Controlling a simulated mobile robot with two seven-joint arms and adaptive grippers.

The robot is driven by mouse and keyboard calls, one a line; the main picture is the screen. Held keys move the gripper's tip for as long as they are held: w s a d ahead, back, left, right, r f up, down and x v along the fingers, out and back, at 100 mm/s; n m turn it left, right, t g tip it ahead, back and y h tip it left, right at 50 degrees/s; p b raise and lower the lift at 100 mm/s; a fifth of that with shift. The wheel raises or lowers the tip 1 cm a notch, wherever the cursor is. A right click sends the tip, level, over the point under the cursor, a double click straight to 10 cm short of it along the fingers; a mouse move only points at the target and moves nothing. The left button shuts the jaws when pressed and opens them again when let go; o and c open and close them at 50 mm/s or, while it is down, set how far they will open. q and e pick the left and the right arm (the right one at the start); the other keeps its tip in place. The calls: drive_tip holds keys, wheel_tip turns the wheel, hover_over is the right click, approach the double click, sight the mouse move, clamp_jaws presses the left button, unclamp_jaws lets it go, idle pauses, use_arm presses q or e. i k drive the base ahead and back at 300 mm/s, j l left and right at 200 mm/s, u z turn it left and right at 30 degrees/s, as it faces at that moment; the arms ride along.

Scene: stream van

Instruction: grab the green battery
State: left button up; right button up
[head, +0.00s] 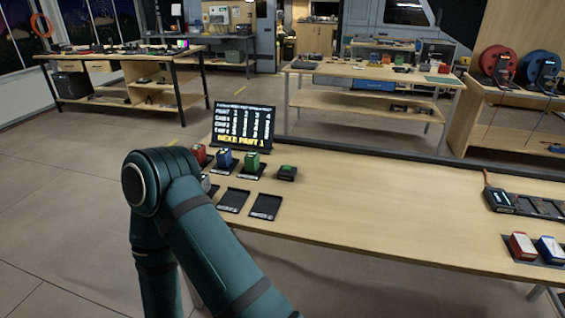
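A green battery-like block (252,160) stands upright in a black tray at the left end of the near wooden table (370,218). A blue block (224,158) and a red block (199,153) stand in a row to its left. A low black item with a green top (287,171) sits just to its right; I cannot tell whether this one is a battery too. One of my teal arms is bent at the lower left, partly in front of the trays. Neither gripper is in view.
A dark device (503,201) and red (522,245) and blue (550,249) blocks are at the right. The table's middle is clear.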

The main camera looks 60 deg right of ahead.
sight(252, 160)
drive_tip(key=z, duration=1.9)
drive_tip(key=j+z, duration=0.1)
drive_tip(key=z, duration=0.25)
drive_tip(key=i+j+z, duration=0.1)
drive_tip(key=z, duration=0.3)
drive_tip(key=j+z, duration=0.15)
drive_tip(key=z, duration=0.2)
drive_tip(key=j+z, duration=0.25)
drive_tip(key=j, duration=0.2)
drive_tip(key=j+z, duration=0.25)
drive_tip(key=j, duration=0.25)
